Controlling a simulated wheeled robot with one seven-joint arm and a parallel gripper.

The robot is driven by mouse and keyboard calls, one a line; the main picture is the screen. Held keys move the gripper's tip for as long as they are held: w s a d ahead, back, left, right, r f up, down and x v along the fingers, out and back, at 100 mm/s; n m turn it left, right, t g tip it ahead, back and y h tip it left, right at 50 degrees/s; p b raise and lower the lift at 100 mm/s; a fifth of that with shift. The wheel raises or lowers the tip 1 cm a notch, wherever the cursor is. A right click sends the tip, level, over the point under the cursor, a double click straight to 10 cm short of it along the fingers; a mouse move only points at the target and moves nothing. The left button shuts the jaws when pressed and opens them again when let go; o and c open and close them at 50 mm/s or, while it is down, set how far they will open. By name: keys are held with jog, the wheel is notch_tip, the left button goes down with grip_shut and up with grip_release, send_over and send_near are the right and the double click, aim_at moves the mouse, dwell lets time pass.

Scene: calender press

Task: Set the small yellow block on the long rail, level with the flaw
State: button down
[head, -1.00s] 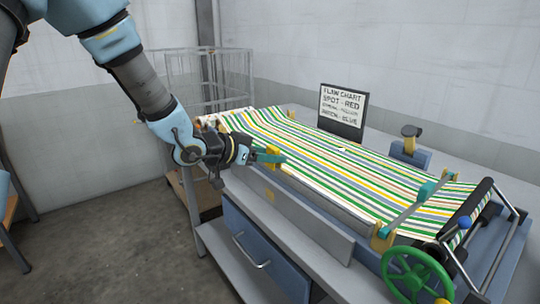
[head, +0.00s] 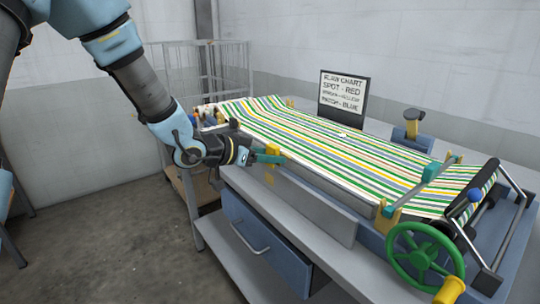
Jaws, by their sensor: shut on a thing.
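My gripper (head: 262,157) is shut on the small yellow block (head: 272,149), at the near left edge of the striped sheet (head: 325,150). Teal finger parts show beside the block and hide some of it. The long grey rail (head: 310,207) runs along the near side of the bench, below and to the right of my gripper. I cannot tell whether the block touches anything besides the fingers. A small whitish mark (head: 343,134) lies on the sheet, right of and beyond my gripper; it may be the flaw, but its kind is unclear.
A flaw chart (head: 342,93) stands behind the sheet. A teal-ended crossbar (head: 423,184) spans the sheet's right part. A green handwheel (head: 420,253) is at the near right. A blue drawer (head: 262,240) sits under the bench. Open floor lies at the left.

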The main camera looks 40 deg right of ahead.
jog(key=shift+a+f+b, duration=0.15)
jog(key=shift+f+b, duration=0.2)
jog(key=shift+f, duration=0.35)
jog(key=shift+a+f+b, duration=0.15)
jog(key=shift+f+b, duration=0.15)
jog(key=shift+f, duration=0.35)
jog(key=shift+c, duration=1.3)
grip_release()
jog(key=shift+s+d, duration=0.1)
jog(key=shift+s, duration=0.05)
jog(key=r+v, duration=0.1)
jog(key=v, duration=1)
jog(key=shift+w+d+b, duration=0.25)
jog(key=shift+w+b, duration=0.1)
